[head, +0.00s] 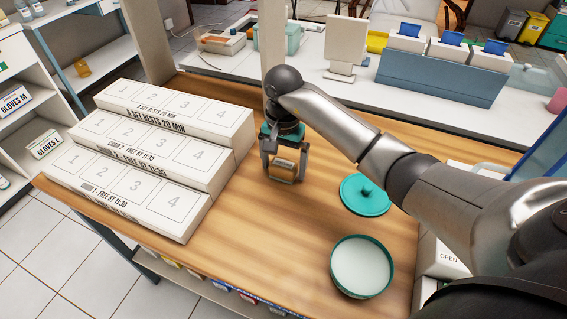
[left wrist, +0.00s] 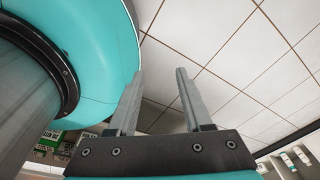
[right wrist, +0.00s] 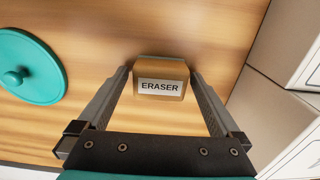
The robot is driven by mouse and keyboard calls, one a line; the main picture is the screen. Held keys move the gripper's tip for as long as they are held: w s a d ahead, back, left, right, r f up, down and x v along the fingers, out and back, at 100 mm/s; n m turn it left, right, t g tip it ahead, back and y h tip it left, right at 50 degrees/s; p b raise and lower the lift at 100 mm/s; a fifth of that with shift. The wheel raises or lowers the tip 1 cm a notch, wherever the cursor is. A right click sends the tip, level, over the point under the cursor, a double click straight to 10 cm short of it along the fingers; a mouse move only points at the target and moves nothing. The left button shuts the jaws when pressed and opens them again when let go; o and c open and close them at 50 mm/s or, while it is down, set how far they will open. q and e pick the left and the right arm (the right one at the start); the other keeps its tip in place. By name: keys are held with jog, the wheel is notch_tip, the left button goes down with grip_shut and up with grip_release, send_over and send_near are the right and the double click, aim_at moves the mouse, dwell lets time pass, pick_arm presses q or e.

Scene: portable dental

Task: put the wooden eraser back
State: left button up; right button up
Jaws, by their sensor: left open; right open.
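The wooden eraser (head: 284,167) is a small brown block on the wooden table, to the right of the stepped white boxes. In the right wrist view the eraser (right wrist: 161,80) shows a white label reading "ERASER". My right gripper (head: 284,177) is open and points down over the eraser, with a finger on either side of it. Gaps show between the eraser and the fingers in the right wrist view. My left gripper (left wrist: 158,75) is open and empty, away from the table, with pale floor tiles behind it.
The stepped white boxes with numbered squares (head: 160,140) fill the table's left side. A teal lid (head: 365,196) and a teal round dish with white contents (head: 361,266) stand at the right. Bare wood (head: 270,235) lies in front of the eraser. A blue-grey rack (head: 440,80) stands behind.

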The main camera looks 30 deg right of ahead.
aim_at(283, 164)
pick_arm(q)
jog(key=shift+s+d+r+g+p, duration=0.3)
jog(key=shift+s+d+r+p, duration=0.85)
jog(key=shift+s, duration=0.1)
pick_arm(e)
notch_tip(283, 164, up, 12)
jog(key=shift+r, duration=0.15)
pick_arm(q)
jog(key=shift+a, duration=0.25)
